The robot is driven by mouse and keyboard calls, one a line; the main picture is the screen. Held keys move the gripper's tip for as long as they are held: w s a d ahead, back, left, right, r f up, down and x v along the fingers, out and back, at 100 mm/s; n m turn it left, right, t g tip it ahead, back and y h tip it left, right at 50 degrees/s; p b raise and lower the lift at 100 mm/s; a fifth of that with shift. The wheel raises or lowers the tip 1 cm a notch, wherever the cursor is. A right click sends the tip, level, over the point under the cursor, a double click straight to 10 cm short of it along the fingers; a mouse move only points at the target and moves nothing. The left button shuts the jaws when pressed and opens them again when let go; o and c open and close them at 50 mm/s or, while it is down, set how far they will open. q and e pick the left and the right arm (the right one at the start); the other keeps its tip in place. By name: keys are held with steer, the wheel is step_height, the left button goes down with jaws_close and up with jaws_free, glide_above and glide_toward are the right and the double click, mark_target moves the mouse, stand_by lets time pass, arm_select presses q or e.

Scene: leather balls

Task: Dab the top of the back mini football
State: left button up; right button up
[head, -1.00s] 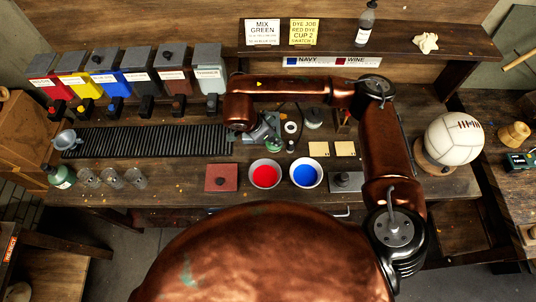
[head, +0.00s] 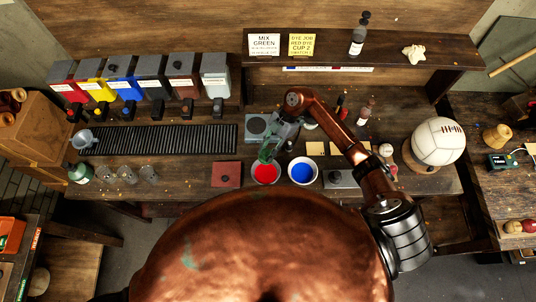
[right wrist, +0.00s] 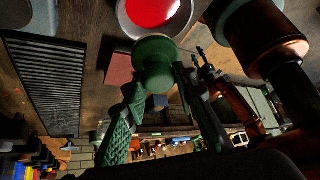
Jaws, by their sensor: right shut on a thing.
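My right gripper (head: 276,146) is shut on a green round-headed tool, which shows in the right wrist view (right wrist: 155,62) between the fingers with a pale rim at its end. The gripper is at the back edge of the bowl of red dye (head: 265,173); I cannot tell whether the tool touches the dye. Two small balls sit to the right of my forearm: a whitish back one (head: 385,150) and a front one (head: 391,168) partly beside the arm. They are too small to tell their pattern. My left gripper is not in view.
A bowl of blue dye (head: 303,172) stands right of the red one. A large white laced ball (head: 438,141) rests on a stand at the right. Bottles (head: 364,115) stand behind my forearm.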

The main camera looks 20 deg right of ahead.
steer(key=m, duration=0.1)
steer(key=s+m+t+p, duration=0.1)
steer(key=m, duration=0.1)
steer(key=m+t, duration=0.1)
steer(key=shift+s+f+y+p, duration=0.3)
steer(key=shift+f+y, duration=0.05)
steer(key=shift+y, duration=0.05)
steer(key=m, duration=0.1)
steer(key=m+t, duration=0.2)
steer(key=shift+s+a+f+p, duration=0.15)
steer(key=shift+s+f+p, duration=0.1)
steer(key=shift+f+p, duration=0.15)
steer(key=shift+f+m+t, duration=0.25)
steer(key=shift+m+t, duration=0.05)
steer(key=shift+m, duration=0.2)
steer(key=b, duration=0.6)
glide_above(268, 173)
step_height(268, 173, down, 5)
steer(key=shift+s+f+b, duration=0.1)
steer(key=shift+f+b, duration=0.45)
steer(key=shift+f, duration=1.75)
step_height(268, 173, up, 7)
steer(key=p, duration=0.8)
steer(key=shift+f, duration=0.1)
